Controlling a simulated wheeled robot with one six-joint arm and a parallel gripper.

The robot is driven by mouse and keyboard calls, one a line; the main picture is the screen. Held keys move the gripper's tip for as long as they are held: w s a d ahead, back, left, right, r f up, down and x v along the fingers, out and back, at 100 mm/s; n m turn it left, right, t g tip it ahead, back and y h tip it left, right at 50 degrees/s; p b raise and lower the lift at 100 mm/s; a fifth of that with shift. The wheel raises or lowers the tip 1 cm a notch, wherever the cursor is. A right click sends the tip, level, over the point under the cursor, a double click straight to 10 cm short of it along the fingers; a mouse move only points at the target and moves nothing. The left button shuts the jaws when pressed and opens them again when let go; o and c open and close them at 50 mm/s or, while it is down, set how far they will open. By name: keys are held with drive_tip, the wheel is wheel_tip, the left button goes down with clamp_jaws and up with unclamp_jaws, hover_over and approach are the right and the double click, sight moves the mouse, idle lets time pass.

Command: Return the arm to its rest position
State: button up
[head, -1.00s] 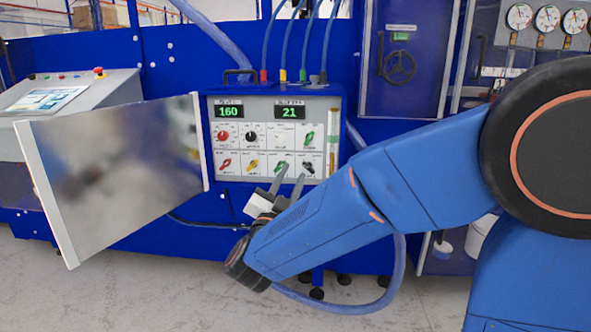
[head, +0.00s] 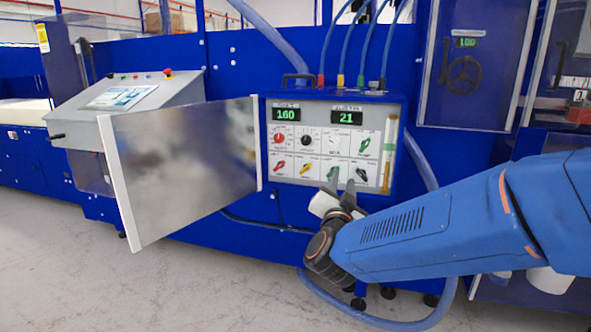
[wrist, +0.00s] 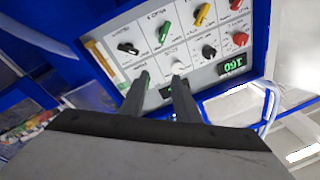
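My arm (head: 410,235) reaches in from the right of the head view, bent low in front of the control box. My gripper (head: 342,182) is in front of the lower edge of the box's panel, its two dark fingers apart with nothing between them. In the wrist view my gripper (wrist: 161,79) also shows two separate fingers, pointing at the panel with its coloured knobs. From these views I cannot tell whether the fingertips touch the panel.
The control box (head: 310,115) shows 160 and 21 on its displays. Its metal door (head: 185,160) stands open to the left of my gripper. A console (head: 125,100) is farther left. A blue hose (head: 440,312) loops below my arm. The floor at front left is clear.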

drive_tip(key=s+d+f+n+g+y, duration=0.1)
drive_tip(key=s+d+f+n+g, duration=0.2)
drive_tip(key=s, duration=0.7)
drive_tip(key=s+d+f+n+g+y, duration=0.2)
drive_tip(key=s+d+f+g, duration=0.4)
drive_tip(key=s, duration=0.5)
drive_tip(key=s+d+f+n+g+y, duration=0.1)
drive_tip(key=s+d+f+n+g, duration=0.3)
drive_tip(key=s+f, duration=0.4)
drive_tip(key=s+d+g, duration=0.1)
drive_tip(key=s+d, duration=0.1)
drive_tip(key=s, duration=0.1)
drive_tip(key=shift+s+g, duration=0.15)
drive_tip(key=shift+g, duration=0.15)
drive_tip(key=shift+f, duration=0.1)
